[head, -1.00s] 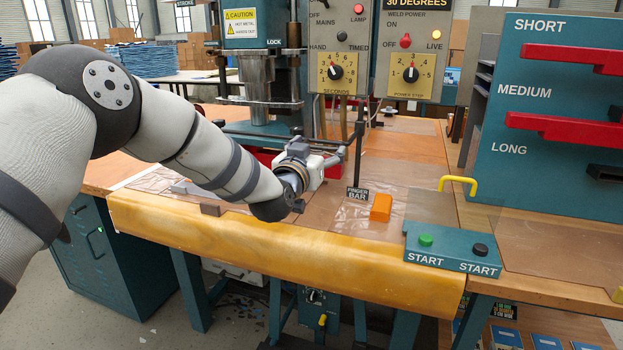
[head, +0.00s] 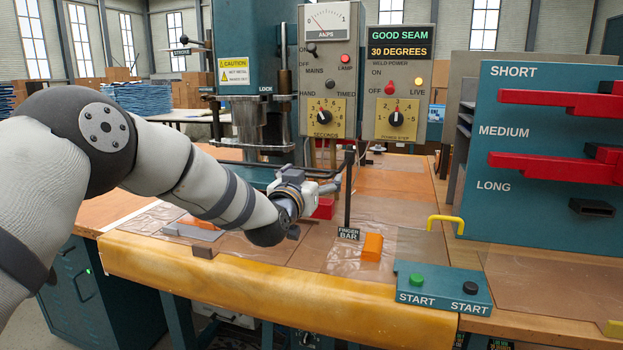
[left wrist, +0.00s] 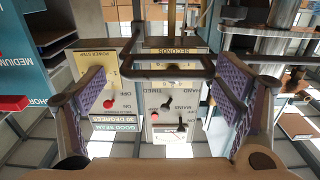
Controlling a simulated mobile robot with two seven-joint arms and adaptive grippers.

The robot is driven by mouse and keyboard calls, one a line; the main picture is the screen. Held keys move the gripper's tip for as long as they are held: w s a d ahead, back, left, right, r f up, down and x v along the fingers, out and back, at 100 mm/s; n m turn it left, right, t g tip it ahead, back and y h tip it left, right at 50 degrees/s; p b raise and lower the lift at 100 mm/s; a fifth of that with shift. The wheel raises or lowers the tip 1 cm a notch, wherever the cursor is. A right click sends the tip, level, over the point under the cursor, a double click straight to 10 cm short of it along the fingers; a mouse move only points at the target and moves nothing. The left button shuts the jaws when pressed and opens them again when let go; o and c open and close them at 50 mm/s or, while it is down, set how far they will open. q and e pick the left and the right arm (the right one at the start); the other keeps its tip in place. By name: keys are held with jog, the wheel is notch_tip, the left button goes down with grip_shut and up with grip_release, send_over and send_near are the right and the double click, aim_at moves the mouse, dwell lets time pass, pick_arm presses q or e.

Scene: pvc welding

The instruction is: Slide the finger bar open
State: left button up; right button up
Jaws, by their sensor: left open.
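My right gripper is not in view.
The welding press (head: 240,80) and control boxes (head: 400,85) stand behind the gripper. A START button panel (head: 442,288) is at the front right. A teal rack (head: 545,130) with red bars stands at the right. A yellow padded edge (head: 230,285) runs along the front.

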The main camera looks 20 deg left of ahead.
pick_arm(q)
jog(key=shift+a+f, duration=0.1)
jog(key=shift+a, duration=0.15)
jog(key=s, duration=1.1)
jog(key=shift+s+a+f, duration=0.15)
jog(key=shift+s+a, duration=0.2)
jog(key=shift+s, duration=0.05)
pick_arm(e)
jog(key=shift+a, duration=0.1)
